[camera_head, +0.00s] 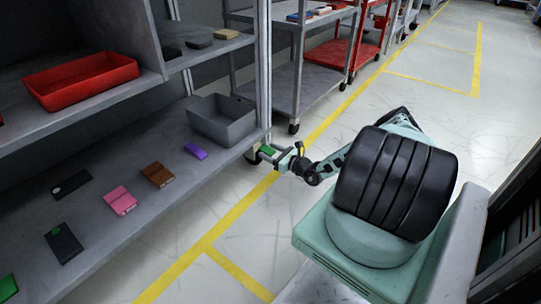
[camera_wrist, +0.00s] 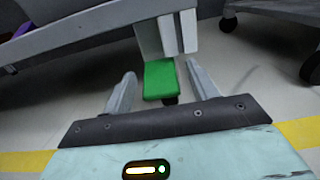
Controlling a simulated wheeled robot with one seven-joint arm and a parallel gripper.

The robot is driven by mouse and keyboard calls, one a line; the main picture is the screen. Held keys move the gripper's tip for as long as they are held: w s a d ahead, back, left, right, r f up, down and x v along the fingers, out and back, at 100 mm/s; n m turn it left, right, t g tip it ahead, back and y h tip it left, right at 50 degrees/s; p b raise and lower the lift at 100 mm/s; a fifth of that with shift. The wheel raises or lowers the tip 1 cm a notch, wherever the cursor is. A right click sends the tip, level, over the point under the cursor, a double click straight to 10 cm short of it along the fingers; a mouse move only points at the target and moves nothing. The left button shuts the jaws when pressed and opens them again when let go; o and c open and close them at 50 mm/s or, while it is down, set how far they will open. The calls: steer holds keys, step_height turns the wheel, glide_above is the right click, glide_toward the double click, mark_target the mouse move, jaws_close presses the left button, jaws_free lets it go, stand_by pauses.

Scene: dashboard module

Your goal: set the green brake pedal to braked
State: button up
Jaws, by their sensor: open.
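The green brake pedal (camera_wrist: 159,80) shows in the wrist view as a flat green block below the grey end of a shelf post. It lies between the two fingers of my gripper (camera_wrist: 160,70), seen from above, with a gap on each side. The fingers are apart and hold nothing. In the head view, a small green patch of the pedal (camera_head: 267,150) shows at my gripper (camera_head: 265,156), beside the front corner of the shelf. Whether the pedal is pressed or released I cannot tell.
The shelf board (camera_head: 135,160) beside my gripper holds a grey bin (camera_head: 222,120), a purple item (camera_head: 195,151), and brown (camera_head: 157,174) and pink (camera_head: 120,200) boxes. A red tray (camera_head: 82,80) sits higher up. The floor with yellow lines (camera_head: 235,272) is open in front.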

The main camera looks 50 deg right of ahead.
steer(key=shift+w, duration=0.1)
steer(key=c, duration=1)
steer(key=shift+f+t+b, duration=0.4)
steer(key=shift+t+b, duration=0.1)
steer(key=shift+r, duration=0.15)
steer(key=o, duration=1)
